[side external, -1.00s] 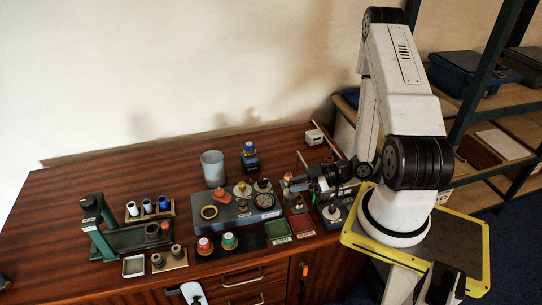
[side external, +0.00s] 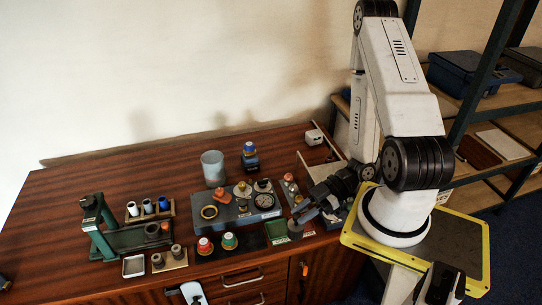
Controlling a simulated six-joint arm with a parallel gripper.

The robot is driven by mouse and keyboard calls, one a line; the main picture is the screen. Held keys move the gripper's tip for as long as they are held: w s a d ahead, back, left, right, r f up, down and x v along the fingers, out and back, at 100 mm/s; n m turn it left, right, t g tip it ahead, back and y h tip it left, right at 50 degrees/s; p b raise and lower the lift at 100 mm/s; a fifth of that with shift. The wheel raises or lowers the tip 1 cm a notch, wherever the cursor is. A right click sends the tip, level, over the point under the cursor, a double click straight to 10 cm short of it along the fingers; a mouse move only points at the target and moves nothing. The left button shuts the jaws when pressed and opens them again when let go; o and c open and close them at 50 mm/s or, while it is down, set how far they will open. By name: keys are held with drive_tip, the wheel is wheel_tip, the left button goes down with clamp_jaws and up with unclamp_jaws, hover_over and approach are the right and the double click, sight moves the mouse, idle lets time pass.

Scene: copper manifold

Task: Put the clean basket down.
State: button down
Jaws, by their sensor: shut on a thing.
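My gripper (side external: 305,215) is shut on a small dark grey piece, which I take to be the clean basket (side external: 295,230). It hangs at the fingertips over the right-front part of the bench. Just left of it lies a green tray (side external: 276,232). A red tray (side external: 308,232) is mostly hidden behind my gripper and the held piece. I cannot tell whether the basket touches the surface below it.
A grey manifold block (side external: 236,212) with gauges and fittings lies to the left. A red-topped cap (side external: 204,246) and a green-topped cap (side external: 229,241) stand in front of it. A grey cup (side external: 212,168) stands behind. The left-rear bench top is clear.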

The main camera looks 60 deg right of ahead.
drive_tip(key=w+f, duration=0.9)
drive_tip(key=w, duration=0.3)
drive_tip(key=shift+w+d, duration=0.25)
drive_tip(key=shift+w, duration=0.15)
drive_tip(key=shift+w+f, duration=0.15)
drive_tip(key=shift+f, duration=0.8)
drive_tip(key=shift+w+f, duration=0.1)
drive_tip(key=shift+f, duration=0.8)
drive_tip(key=shift+f, duration=0.1)
drive_tip(key=c, duration=0.5)
unclamp_jaws()
